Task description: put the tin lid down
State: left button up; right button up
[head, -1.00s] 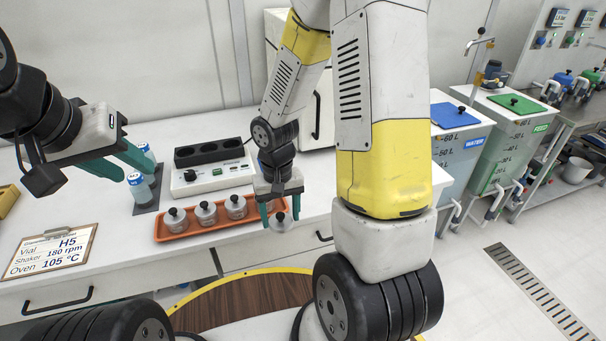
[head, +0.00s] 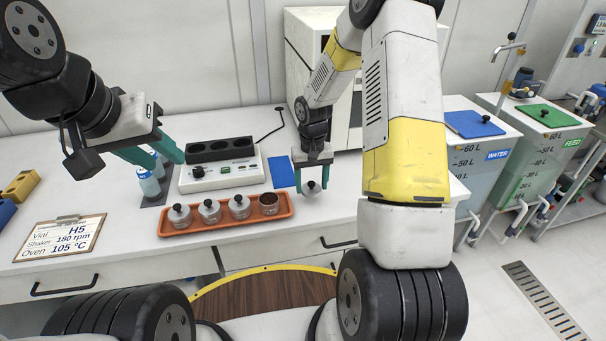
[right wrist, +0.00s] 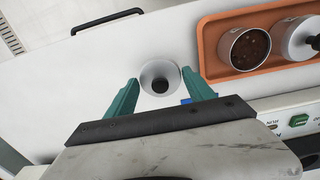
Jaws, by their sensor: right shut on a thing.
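The tin lid (head: 311,188), a small metal disc with a black knob, is in my right gripper (head: 312,184). The gripper is shut on it, right of the orange tray, low over the white bench; I cannot tell whether the lid touches the bench. In the right wrist view the lid (right wrist: 160,76) sits between the teal fingertips, knob towards the camera. An open tin (head: 268,204) with dark contents stands at the tray's right end; it also shows in the right wrist view (right wrist: 245,48).
The orange tray (head: 228,228) also holds three lidded tins. A blue mat (head: 283,173) lies behind the tray's right end. A white device (head: 222,172) with a black top stands behind the tray. Vials (head: 149,184) and a clipboard (head: 62,238) are left. Bare bench surrounds the lid.

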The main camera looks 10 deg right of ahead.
aim_at(312, 198)
jog(key=shift+w+d, duration=0.15)
jog(key=shift+w, duration=0.15)
jog(key=shift+f, duration=1.8)
jog(key=shift+f, duration=0.1)
jog(key=o, duration=1.3)
